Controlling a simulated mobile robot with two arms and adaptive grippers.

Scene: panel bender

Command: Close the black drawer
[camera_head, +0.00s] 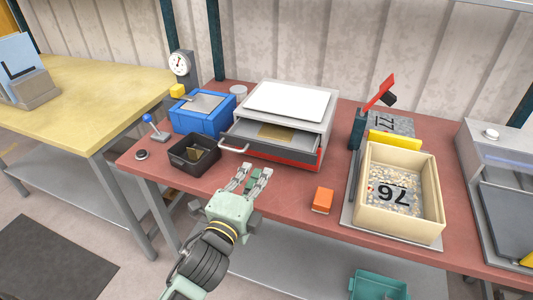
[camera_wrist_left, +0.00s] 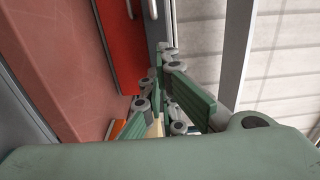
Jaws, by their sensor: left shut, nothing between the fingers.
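The black drawer (camera_head: 246,133) is pulled out of a grey cabinet (camera_head: 322,127) on the red-brown workbench. A brown, flat piece lies inside it. Its pale metal handle (camera_head: 234,149) is at the front left. My left gripper (camera_head: 258,169) is shut and empty in front of the drawer, at the bench's near edge. It appears apart from the handle; the exact gap is hard to judge. In the left wrist view the gripper's fingers (camera_wrist_left: 165,52) are close together, with a red panel (camera_wrist_left: 122,45) beside them. My right gripper is not in view.
A black bin (camera_head: 194,154) and a blue box (camera_head: 197,113) stand left of the drawer. An orange block (camera_head: 322,200) lies right of my gripper. A wooden tray (camera_head: 372,219) and a red-handled lever (camera_head: 380,92) are further right. Bench space between bin and block is mostly clear.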

